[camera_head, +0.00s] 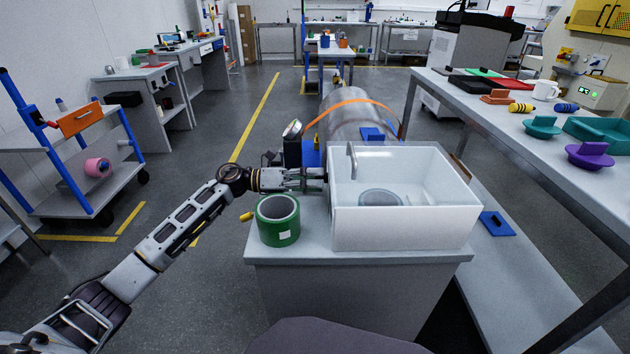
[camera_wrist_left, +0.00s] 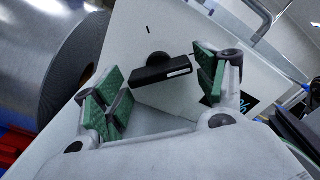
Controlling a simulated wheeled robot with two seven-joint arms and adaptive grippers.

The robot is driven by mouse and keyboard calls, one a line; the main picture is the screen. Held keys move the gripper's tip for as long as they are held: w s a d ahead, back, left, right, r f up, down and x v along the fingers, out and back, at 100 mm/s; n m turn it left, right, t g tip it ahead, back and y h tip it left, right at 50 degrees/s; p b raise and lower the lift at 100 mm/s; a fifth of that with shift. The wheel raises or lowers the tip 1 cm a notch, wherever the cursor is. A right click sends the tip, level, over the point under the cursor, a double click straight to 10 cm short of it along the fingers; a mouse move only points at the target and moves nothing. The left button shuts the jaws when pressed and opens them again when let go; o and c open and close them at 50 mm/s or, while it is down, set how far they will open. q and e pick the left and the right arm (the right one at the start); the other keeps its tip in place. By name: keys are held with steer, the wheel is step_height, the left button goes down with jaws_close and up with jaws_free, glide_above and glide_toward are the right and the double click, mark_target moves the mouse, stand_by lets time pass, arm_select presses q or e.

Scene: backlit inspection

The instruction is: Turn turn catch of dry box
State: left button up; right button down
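The dry box (camera_head: 400,228) is a white box, open towards the head camera, standing on a grey cabinet. In the left wrist view its white side panel (camera_wrist_left: 128,38) carries the turn catch (camera_wrist_left: 162,75), a black bar with a pale strip on a round dark pivot. The bar lies slightly tilted across the view. My left gripper (camera_head: 312,180) is beside the box's left wall. In the wrist view this gripper (camera_wrist_left: 158,88) is open, its green pads on either side of the bar, with gaps visible. The catch is hidden in the head view. My right gripper is out of view.
A green roll (camera_head: 278,222) stands on the cabinet just below my left forearm. A large metal cylinder (camera_head: 345,118) with an orange strap lies behind the box. A long table (camera_head: 545,140) with several coloured parts runs along the right. Open floor lies to the left.

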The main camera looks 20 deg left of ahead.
arm_select(q)
steer(key=shift+r, duration=0.1)
stand_by(0.3)
steer(key=shift+v, duration=6)
steer(key=shift+a, duration=0.1)
